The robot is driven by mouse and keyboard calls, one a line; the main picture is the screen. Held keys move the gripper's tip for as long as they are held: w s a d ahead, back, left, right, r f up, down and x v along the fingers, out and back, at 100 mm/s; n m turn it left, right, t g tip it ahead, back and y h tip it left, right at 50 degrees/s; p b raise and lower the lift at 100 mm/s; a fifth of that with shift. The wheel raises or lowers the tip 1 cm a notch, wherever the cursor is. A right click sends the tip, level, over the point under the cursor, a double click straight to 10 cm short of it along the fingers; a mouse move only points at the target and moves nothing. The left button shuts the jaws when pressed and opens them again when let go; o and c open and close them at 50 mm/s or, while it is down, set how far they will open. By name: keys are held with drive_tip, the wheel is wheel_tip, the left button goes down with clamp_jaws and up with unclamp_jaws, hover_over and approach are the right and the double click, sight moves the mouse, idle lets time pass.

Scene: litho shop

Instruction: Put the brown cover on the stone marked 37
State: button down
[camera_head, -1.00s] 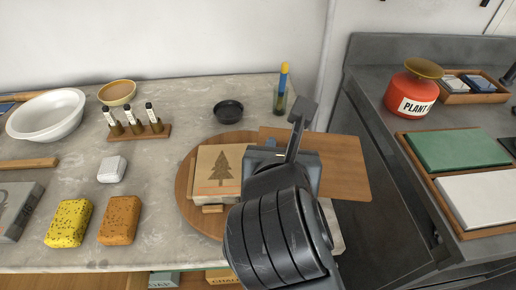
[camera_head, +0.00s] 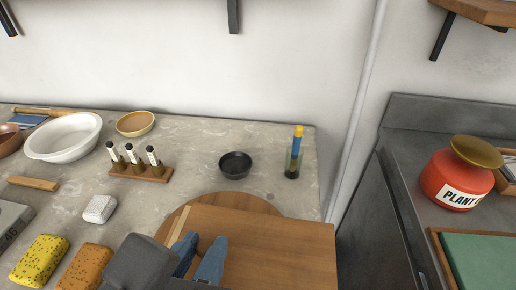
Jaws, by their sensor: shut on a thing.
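My gripper (camera_head: 200,260) has blue fingers, shut on the near left part of a flat brown wooden cover (camera_head: 285,245). The cover lies level over or above a round wooden board (camera_head: 240,198) on the counter; I cannot tell whether it touches anything below. A pale strip (camera_head: 182,242) shows at the cover's left edge, probably part of the block with the tree print, the rest of which is hidden. No 37 is readable. A grey stone (camera_head: 12,222) at the left edge bears a number that looks like 46.
Yellow (camera_head: 40,258) and orange (camera_head: 84,268) sponges and a white block (camera_head: 99,208) lie to the left. A small black bowl (camera_head: 235,164) and a glass with a blue-yellow tool (camera_head: 293,165) stand behind the board. A vial rack (camera_head: 140,172) stands back left.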

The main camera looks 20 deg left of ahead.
drive_tip(key=w+a+f, duration=0.1)
drive_tip(key=a+f, duration=0.1)
drive_tip(key=w+a+f, duration=0.2)
drive_tip(key=a, duration=0.1)
drive_tip(key=w+a+f, duration=0.2)
drive_tip(key=a, duration=0.1)
drive_tip(key=shift+w+a, duration=0.2)
drive_tip(key=shift+w, duration=0.05)
drive_tip(key=shift+f+p, duration=0.35)
drive_tip(key=shift+f, duration=1.7)
drive_tip(key=c, duration=0.9)
unclamp_jaws()
drive_tip(key=shift+c, duration=0.2)
drive_tip(key=shift+s+r, duration=0.1)
drive_tip(key=v, duration=1.1)
drive_tip(key=shift+s+r+b, duration=0.15)
drive_tip(key=shift+s+b, duration=0.2)
drive_tip(key=shift+w+d, duration=0.1)
drive_tip(key=shift+d, duration=0.05)
